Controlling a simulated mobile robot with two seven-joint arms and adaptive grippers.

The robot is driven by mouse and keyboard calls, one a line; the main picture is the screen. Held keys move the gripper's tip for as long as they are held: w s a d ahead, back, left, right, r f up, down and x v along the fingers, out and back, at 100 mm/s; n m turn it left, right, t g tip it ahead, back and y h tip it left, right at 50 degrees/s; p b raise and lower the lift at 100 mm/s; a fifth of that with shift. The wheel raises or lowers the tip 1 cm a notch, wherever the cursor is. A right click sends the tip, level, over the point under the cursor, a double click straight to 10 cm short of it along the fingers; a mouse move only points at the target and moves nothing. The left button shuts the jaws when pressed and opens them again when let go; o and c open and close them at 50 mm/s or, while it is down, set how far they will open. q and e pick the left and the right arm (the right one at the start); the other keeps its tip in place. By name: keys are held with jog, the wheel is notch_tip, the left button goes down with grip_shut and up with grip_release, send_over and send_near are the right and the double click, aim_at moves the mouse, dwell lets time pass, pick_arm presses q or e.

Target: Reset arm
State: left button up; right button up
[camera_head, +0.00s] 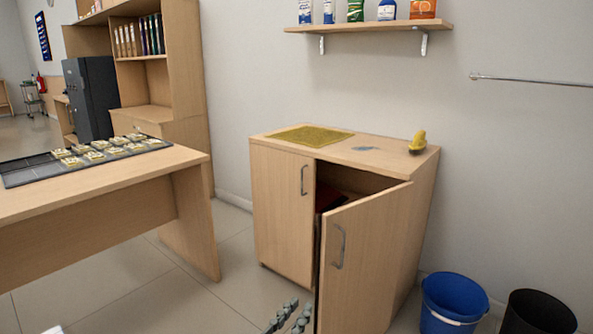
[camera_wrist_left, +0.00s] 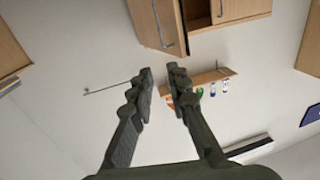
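My left gripper (camera_head: 288,317) shows at the bottom edge of the head view, in front of the cabinet's open right door (camera_head: 362,262). In the left wrist view its two dark fingers (camera_wrist_left: 161,80) stand apart with nothing between them, so it is open and empty. My right gripper is in neither view. The wooden cabinet (camera_head: 283,210) has its left door shut and its right door swung out. A red thing (camera_head: 328,199) shows partly inside; the rest of the inside is hidden by the door.
On the cabinet top are a yellow-green mat (camera_head: 308,136), a bluish patch (camera_head: 366,148) and a yellow object (camera_head: 418,142). A counter (camera_head: 110,182) with a tray stands left. A blue bucket (camera_head: 453,302) and black bin (camera_head: 537,314) stand right. Floor between counter and cabinet is clear.

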pick_arm(q)
jog(key=s+a+f+m+g+y, duration=0.1)
jog(key=a+f+y, duration=0.1)
jog(key=a+f, duration=0.45)
jog(key=s+a+f+g+y, duration=0.1)
jog(key=a+f+g+y, duration=0.15)
jog(key=a, duration=0.65)
jog(key=s+a+f+m+g+y, duration=0.1)
jog(key=s+a+f, duration=0.1)
jog(key=a+f, duration=0.4)
jog(key=s+a+f+n+g+y, duration=0.2)
jog(key=s+a+f+g+y, duration=0.2)
jog(key=s+a, duration=0.6)
jog(key=s+a+f+n+g+y, duration=0.1)
jog(key=s+a+f+g+y, duration=0.25)
jog(key=s+a, duration=0.65)
jog(key=d+f+n+h, duration=0.1)
jog(key=d+f, duration=0.1)
jog(key=d, duration=0.5)
jog(key=s+d+f+n+h, duration=0.1)
jog(key=d+f+n+h, duration=0.1)
jog(key=d, duration=0.6)
jog(key=shift+s+f+g, duration=0.25)
jog(key=shift+f+g, duration=0.05)
jog(key=shift+f, duration=0.55)
